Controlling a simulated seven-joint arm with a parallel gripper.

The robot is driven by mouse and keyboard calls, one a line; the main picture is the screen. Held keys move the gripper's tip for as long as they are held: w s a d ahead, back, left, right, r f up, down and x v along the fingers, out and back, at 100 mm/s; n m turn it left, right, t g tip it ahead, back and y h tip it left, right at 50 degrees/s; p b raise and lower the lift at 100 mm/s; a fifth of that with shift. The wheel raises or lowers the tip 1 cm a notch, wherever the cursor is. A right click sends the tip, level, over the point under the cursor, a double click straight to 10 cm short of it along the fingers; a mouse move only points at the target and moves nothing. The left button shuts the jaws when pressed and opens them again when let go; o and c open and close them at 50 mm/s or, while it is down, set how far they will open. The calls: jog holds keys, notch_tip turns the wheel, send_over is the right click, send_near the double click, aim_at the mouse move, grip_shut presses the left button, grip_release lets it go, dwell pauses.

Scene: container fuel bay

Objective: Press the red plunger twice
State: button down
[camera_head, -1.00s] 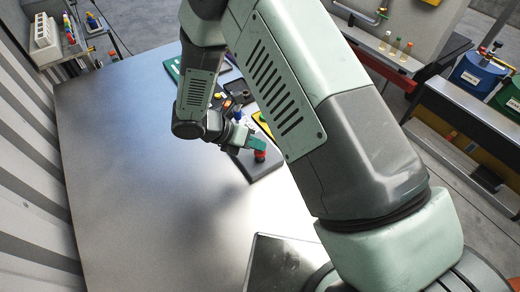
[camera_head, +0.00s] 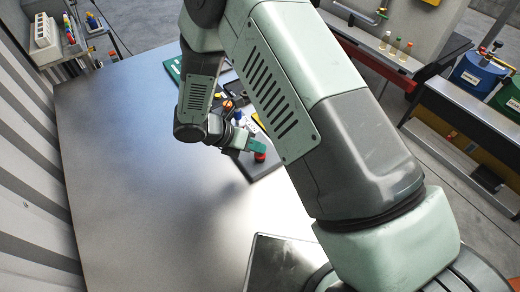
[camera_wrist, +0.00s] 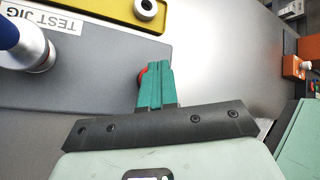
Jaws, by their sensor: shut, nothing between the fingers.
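The red plunger (camera_head: 260,157) stands on the grey test jig plate (camera_head: 266,172) near its front end in the head view. My gripper (camera_head: 258,147) is at the plunger, its green fingers together and over its top. I cannot tell for sure whether they touch or how far the plunger is pressed. In the wrist view the closed fingers (camera_wrist: 155,82) hide most of the plunger, and only a red edge (camera_wrist: 142,75) shows beside them. The plate (camera_wrist: 95,75) also shows there, with its "TEST JIG" label.
More controls on the bench are partly hidden behind my arm. The metal bench (camera_head: 150,170) to the left is clear.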

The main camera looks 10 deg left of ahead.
aim_at(256, 154)
jog(key=shift+f, duration=0.5)
jog(key=shift+r, duration=0.1)
dwell(0.5)
jog(key=shift+r, duration=1.7)
jog(key=shift+r, duration=0.15)
jog(key=shift+r, duration=2.35)
jog(key=shift+r, duration=0.1)
